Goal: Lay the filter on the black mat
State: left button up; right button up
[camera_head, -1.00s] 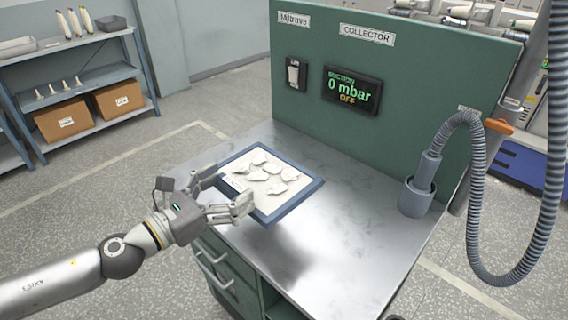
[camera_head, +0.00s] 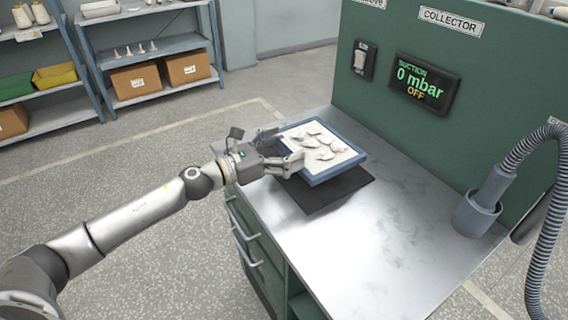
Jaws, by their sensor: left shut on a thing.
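The filter is a blue-framed flat panel (camera_head: 343,167) with a pale face and several grey-white scraps on it. My left gripper (camera_head: 284,149) is shut on its left edge, one finger at the near corner and the other farther back. The filter is roughly level and appears to be held a little above the bench. The black mat (camera_head: 342,190) lies on the metal bench top, beneath and in front of the filter, which hides its back part. My right gripper is not in view.
The bench top (camera_head: 375,240) is clear right of the mat. A grey hose nozzle (camera_head: 478,213) stands in a holder at the right. A green panel (camera_head: 440,130) with a "0 mbar OFF" display (camera_head: 424,84) rises behind. Shelves with boxes (camera_head: 188,67) stand back left.

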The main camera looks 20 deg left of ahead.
aim_at(280, 152)
pick_arm(q)
jog(key=w+f, duration=0.1)
jog(key=w+a+f, duration=0.1)
jog(key=f, duration=0.1)
jog(key=shift+w+a+f, duration=0.2)
jog(key=shift+w+f, duration=0.05)
jog(key=shift+w, duration=0.15)
notch_tip(280, 152, down, 3)
jog(key=shift+w+f, duration=0.1)
jog(key=shift+f, duration=0.05)
jog(key=shift+f+b, duration=0.2)
jog(key=shift+b, duration=0.25)
jog(key=o, duration=0.9)
jog(key=shift+r, duration=0.1)
